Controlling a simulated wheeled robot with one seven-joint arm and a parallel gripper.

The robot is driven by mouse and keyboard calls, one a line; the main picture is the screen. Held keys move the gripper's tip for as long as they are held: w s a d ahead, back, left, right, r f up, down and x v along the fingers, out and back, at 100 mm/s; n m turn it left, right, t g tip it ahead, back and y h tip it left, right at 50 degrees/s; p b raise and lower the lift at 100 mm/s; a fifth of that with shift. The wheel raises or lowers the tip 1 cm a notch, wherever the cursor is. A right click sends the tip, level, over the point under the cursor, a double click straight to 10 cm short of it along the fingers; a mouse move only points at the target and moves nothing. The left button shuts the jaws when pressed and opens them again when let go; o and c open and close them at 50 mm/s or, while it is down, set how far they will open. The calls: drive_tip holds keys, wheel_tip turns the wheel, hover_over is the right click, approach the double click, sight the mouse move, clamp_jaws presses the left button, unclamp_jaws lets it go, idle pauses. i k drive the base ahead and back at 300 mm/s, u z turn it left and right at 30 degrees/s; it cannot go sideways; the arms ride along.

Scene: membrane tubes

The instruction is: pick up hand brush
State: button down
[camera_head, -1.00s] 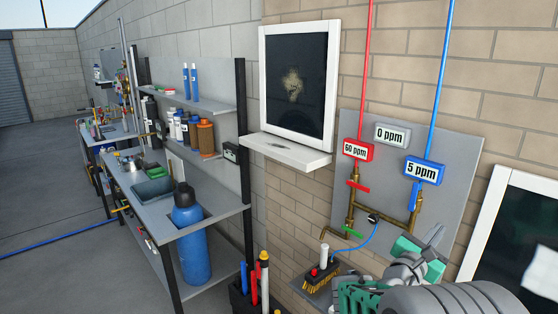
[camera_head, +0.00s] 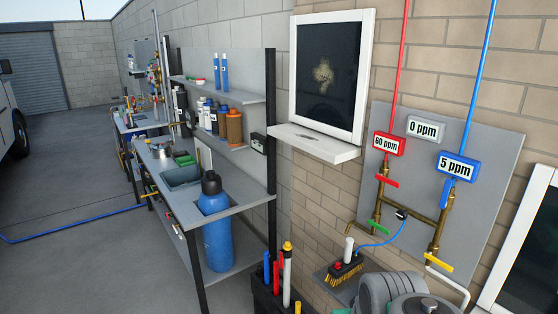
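The hand brush (camera_head: 345,270) has a dark body, yellow bristles and a pale upright part with a red spot beside it. It rests on a small grey wall shelf (camera_head: 323,275) below the brass pipes in the head view. Rounded grey links of my arm stand just right of the brush at the bottom edge and cover the right part of the shelf. My gripper is not visible in this view, so I cannot see its fingers or what they hold.
Brass pipes (camera_head: 421,218) with red, green and yellow valve handles and a thin blue hose hang above the brush. A black bin (camera_head: 266,301) of upright tools stands left of it. A workbench (camera_head: 160,154) with a blue cylinder (camera_head: 217,225) is further left.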

sight(350, 262)
drive_tip(key=u, duration=0.45)
drive_tip(key=k, duration=0.5)
drive_tip(key=z, duration=0.25)
drive_tip(key=i, duration=1.3)
drive_tip(key=u, duration=0.9)
drive_tip(key=i, duration=0.3)
drive_tip(key=u, duration=0.3)
